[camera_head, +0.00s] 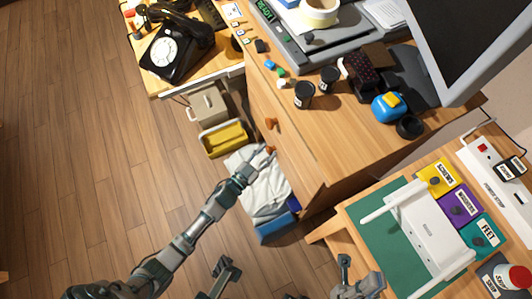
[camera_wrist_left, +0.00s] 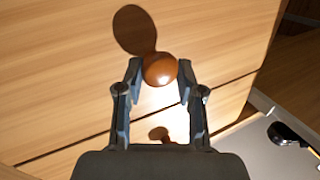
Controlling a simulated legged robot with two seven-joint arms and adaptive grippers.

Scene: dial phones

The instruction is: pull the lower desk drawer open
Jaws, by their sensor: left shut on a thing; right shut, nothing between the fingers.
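The wooden desk's drawer side (camera_head: 292,145) carries two round brown knobs, an upper knob (camera_head: 271,123) and a lower knob (camera_head: 270,150). My left gripper (camera_head: 262,159) reaches the lower knob. In the left wrist view its fingers (camera_wrist_left: 158,80) are shut on the round knob (camera_wrist_left: 160,69), one on each side. The knob's shadow falls on the wood beside it, and a dark seam crosses the wood near the fingers. The lower drawer looks flush with the desk front. My right gripper (camera_head: 229,267) is low in the head view, apart from the desk, with nothing in it.
A blue bin (camera_head: 276,229) holding crumpled white material stands under my left gripper. A yellow bin (camera_head: 225,138) is beyond it. A black dial phone (camera_head: 172,53) sits on the far table. A bench with a green mat (camera_head: 372,213) is at right. Floor at left is clear.

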